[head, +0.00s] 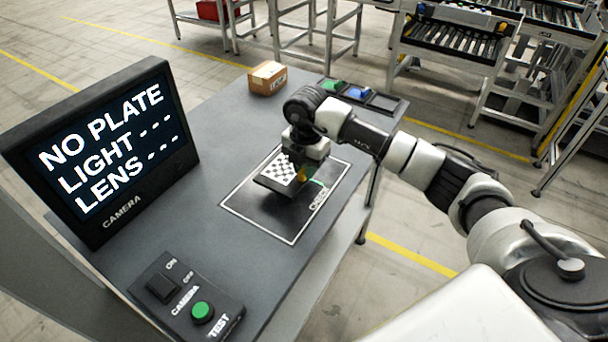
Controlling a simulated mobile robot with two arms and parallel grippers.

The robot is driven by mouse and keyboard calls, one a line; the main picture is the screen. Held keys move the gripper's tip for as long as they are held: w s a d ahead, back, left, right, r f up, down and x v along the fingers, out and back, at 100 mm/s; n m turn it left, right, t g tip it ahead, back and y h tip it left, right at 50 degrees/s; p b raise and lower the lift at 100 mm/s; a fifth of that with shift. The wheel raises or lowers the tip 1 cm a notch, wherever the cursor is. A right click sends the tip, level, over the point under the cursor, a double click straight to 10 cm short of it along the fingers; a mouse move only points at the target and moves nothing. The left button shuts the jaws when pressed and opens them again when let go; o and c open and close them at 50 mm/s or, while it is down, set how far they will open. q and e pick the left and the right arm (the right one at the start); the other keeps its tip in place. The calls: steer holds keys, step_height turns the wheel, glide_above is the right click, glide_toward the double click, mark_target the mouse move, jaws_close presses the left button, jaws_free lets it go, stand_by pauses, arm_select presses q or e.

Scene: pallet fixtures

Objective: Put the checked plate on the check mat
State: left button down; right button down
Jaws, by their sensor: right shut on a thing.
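The checked plate (278,170), a small black-and-white checkerboard plate, is over the far half of the check mat. My right gripper (303,172) is shut on its right edge; whether the plate touches the mat or hangs just above it I cannot tell. The check mat (262,215) is a black rectangle with a white outline and white lettering, on the grey table. The gripper hides part of the plate and mat. My left gripper is not in view.
A screen (105,150) at the left reads "NO PLATE, LIGHT ---, LENS ---". A control box (180,318) with a switch and green button sits at the near edge. A cardboard box (267,78) and a tray (383,102) with green and blue items stand at the back.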

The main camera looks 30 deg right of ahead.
steer(key=shift+a+f, duration=0.15)
step_height(320, 180, down, 3)
steer(key=shift+f+p, duration=0.15)
steer(key=shift+p, duration=0.45)
steer(key=shift+f, duration=0.25)
steer(key=shift+f, duration=0.2)
steer(key=c, duration=1.1)
jaws_free()
steer(key=shift+o, duration=0.2)
